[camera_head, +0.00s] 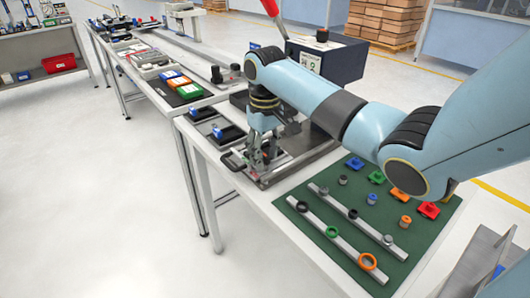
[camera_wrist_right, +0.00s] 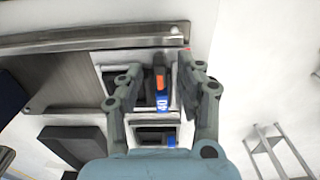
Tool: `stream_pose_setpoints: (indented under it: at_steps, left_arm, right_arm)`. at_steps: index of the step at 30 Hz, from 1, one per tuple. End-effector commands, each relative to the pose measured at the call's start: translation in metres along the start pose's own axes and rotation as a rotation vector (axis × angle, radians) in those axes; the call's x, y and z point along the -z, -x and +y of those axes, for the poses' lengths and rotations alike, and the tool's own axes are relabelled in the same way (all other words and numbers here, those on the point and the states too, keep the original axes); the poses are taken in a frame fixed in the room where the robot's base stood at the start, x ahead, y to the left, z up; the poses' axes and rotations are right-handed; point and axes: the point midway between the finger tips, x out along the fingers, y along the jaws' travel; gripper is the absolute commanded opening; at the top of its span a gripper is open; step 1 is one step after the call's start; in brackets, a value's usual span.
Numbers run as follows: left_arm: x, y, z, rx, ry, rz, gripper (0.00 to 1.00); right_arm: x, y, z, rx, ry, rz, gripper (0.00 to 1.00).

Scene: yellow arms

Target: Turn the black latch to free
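My right gripper (camera_head: 262,160) is over the near left part of the table, pointing down at a metal fixture (camera_head: 308,153). In the right wrist view its two fingers (camera_wrist_right: 162,64) are spread apart. Between them is a narrow dark part with an orange block (camera_wrist_right: 159,78) and a blue label (camera_wrist_right: 162,102); I see gaps to both fingers. I cannot tell for certain whether this dark part is the black latch. A black loop-shaped part (camera_head: 232,162) lies just left of the gripper in the head view. My left gripper is out of view.
A green mat (camera_head: 400,262) with two rails, rings and coloured pieces lies right of the fixture. In the wrist view, a metal rail (camera_wrist_right: 90,42) runs beyond the fingers.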

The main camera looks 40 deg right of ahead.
Motion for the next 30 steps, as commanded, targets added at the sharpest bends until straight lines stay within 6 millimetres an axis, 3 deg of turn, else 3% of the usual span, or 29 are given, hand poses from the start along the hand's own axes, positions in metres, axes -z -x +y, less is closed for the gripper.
stream_pose_setpoints:
  at_steps: [5,13,23,30]
  left_arm:
    - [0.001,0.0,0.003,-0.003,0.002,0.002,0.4]
    - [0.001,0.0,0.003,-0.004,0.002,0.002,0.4]
    - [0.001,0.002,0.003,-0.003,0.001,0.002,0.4]
    - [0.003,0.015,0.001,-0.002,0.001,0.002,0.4]
  right_arm:
    - [0.0,0.0,0.0,0.0,0.0,0.0,0.35]
    - [0.0,0.0,0.0,0.0,0.0,0.0,0.0]
    - [0.0,0.001,0.0,0.0,0.012,0.0,0.0]
    - [0.0,0.003,0.0,0.001,0.099,-0.001,0.0]
